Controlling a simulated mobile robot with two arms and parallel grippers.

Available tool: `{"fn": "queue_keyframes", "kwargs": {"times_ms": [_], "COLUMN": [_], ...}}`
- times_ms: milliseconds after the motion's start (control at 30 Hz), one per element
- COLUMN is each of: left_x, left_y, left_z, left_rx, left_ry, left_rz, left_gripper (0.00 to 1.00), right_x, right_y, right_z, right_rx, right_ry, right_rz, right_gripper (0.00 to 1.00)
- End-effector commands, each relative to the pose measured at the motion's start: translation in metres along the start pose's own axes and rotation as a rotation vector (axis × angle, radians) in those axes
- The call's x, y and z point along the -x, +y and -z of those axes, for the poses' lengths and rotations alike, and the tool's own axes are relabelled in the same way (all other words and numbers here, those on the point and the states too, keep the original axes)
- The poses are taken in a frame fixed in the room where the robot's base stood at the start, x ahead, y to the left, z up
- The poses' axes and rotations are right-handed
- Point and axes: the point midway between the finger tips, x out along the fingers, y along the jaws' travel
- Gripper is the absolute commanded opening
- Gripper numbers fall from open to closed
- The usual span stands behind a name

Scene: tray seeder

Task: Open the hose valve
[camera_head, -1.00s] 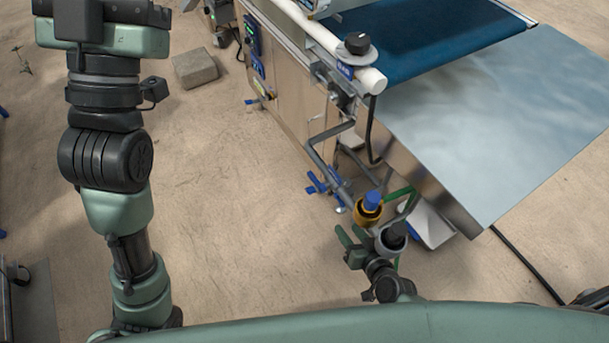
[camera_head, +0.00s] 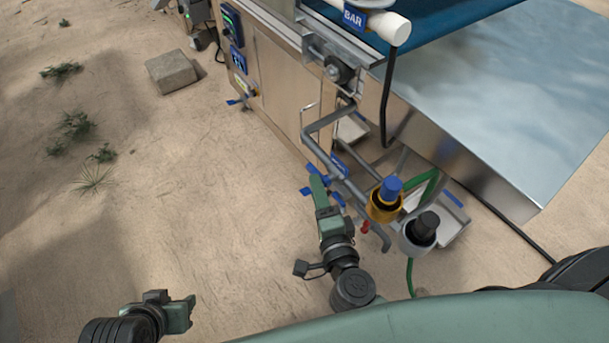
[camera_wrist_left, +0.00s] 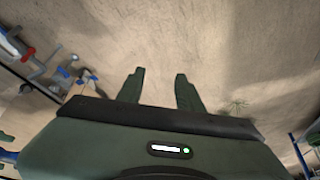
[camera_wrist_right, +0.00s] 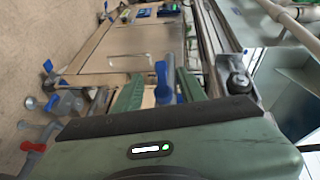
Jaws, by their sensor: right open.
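A blue valve lever (camera_wrist_right: 163,80) shows between the spread fingers of my right gripper (camera_wrist_right: 150,92) in the right wrist view; I cannot tell whether they touch it. In the head view my right gripper (camera_head: 320,190) is beside the pipework, overlapping blue levers (camera_head: 307,191). A red lever (camera_head: 365,227) sits lower on the pipes; it also shows in the right wrist view (camera_wrist_right: 33,147). Which lever is the hose valve is unclear. My left gripper (camera_head: 190,312) is low at the left; its fingers are apart and empty in the left wrist view (camera_wrist_left: 160,88).
A grey pipe frame (camera_head: 345,180) juts from the machine. A blue-topped yellow fitting (camera_head: 384,205) and a black-topped grey fitting (camera_head: 421,233) stand beside my right arm. A metal sheet (camera_head: 510,100) overhangs at the right. A concrete block (camera_head: 171,72) lies on open floor.

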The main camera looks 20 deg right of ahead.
Motion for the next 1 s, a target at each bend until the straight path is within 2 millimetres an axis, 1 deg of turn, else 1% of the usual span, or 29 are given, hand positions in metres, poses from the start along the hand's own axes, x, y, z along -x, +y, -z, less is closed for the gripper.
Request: {"fn": "queue_keyframes", "kwargs": {"times_ms": [33,167,267,367,500,633,800,1000], "left_x": [-0.002,0.003,0.003,0.002,0.000,-0.001,0.000,0.000], "left_y": [0.000,0.000,0.001,0.001,0.003,0.005,0.006,0.006], "left_z": [-0.004,-0.004,0.001,0.008,0.022,0.036,0.044,0.045], "left_rx": [0.000,0.000,-0.001,-0.002,-0.004,-0.005,-0.006,-0.006], "left_ry": [-0.001,0.002,0.019,0.050,0.113,0.175,0.208,0.210], "left_rz": [0.000,0.000,0.000,-0.002,-0.005,-0.009,-0.011,-0.011], "left_gripper": [0.36,0.36,0.36,0.36,0.36,0.36,0.36,0.36], "right_x": [0.000,-0.003,-0.015,-0.032,-0.054,-0.069,-0.077,-0.077], "right_y": [0.004,0.000,-0.002,-0.002,-0.002,-0.001,-0.001,-0.001], "right_z": [0.000,0.001,0.002,0.002,0.002,0.002,0.002,0.002], "right_rx": [-0.024,-0.047,-0.047,-0.047,-0.045,-0.044,-0.045,-0.044], "right_ry": [0.005,0.010,0.010,0.010,0.009,0.008,0.007,0.007], "right_rz": [0.001,0.002,0.003,0.004,0.003,0.002,0.001,0.000], "right_gripper": [0.41,0.41,0.41,0.41,0.41,0.41,0.41,0.41]}}
